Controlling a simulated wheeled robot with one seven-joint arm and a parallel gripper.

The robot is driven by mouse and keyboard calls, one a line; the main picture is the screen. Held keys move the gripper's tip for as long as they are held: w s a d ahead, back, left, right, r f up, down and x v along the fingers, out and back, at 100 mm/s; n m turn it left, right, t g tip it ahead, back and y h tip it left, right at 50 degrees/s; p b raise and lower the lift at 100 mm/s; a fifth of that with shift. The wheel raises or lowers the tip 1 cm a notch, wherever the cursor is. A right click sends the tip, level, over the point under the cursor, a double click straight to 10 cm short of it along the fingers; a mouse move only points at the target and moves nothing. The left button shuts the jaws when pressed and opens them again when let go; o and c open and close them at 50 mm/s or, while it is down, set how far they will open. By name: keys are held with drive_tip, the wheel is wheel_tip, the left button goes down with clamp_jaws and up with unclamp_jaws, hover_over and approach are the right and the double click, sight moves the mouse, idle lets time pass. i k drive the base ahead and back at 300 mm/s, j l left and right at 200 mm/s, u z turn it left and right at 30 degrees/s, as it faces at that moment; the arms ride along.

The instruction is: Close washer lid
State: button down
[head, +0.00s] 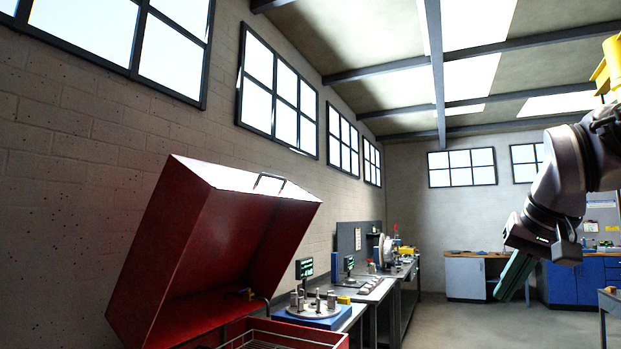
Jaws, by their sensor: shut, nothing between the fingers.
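The washer lid (190,240) is a large red box-shaped cover at the lower left in the head view. It stands open, tilted up and back towards the wall. A dark bar handle (270,179) sits on its upper edge. The red washer body (340,341) shows at the bottom edge, with a wire basket (275,338) inside; the rest is cut off. My gripper (503,296), with green fingers, hangs pointing down on the right. It is shut and empty, well apart from the lid and handle.
Right of the washer, a blue fixture with a round metal plate (316,311) and a small display (305,268) stand on a long bench along the left wall. Blue cabinets (590,283) stand at the back right. The floor (450,325) between is clear.

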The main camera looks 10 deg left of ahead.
sight(207, 232)
drive_tip(key=i+l+z, duration=0.2)
drive_tip(key=i, duration=0.6)
drive_tip(key=i+u, duration=0.35)
drive_tip(key=i+l+u, duration=0.15)
drive_tip(key=u, duration=0.25)
drive_tip(key=i+l+u, duration=0.2)
drive_tip(key=u, duration=0.15)
